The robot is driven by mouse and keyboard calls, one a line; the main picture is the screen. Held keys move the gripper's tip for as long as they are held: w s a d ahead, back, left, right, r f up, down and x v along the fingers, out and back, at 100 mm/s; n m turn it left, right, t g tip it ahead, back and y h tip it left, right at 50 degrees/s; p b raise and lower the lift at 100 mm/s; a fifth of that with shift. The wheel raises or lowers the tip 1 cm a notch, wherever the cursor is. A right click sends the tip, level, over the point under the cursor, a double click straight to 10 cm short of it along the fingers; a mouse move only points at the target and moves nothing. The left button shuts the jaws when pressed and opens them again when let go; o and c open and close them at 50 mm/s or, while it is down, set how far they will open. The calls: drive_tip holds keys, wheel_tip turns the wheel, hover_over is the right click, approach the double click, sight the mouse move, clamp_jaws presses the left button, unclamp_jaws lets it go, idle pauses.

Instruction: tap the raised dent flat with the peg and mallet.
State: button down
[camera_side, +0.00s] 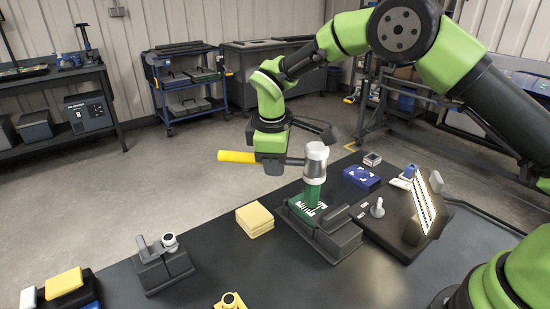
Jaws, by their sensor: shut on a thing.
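My gripper (276,160) is shut on a mallet, whose yellow handle (237,156) sticks out to the left. The mallet's silver head (316,160) is on the right of the gripper, upright above the work. A green upright piece (313,192) shows directly below the head; I cannot tell whether it is part of the mallet or a separate peg. Under it lies a green panel (300,208) with white marks in a dark fixture (338,240). The raised dent cannot be made out. A small pale peg-like piece (377,208) stands to the right.
A lit striped panel (425,203) leans at the right of the dark table (215,270). A yellow block (255,219) lies left of the fixture, a blue block (361,177) behind it. A dark holder (163,268) stands at front left.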

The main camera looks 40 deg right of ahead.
drive_tip(key=shift+f, duration=0.15)
drive_tip(key=shift+r, duration=3.55)
drive_tip(key=c, duration=1.8)
unclamp_jaws()
clamp_jaws()
drive_tip(key=shift+f, duration=3.15)
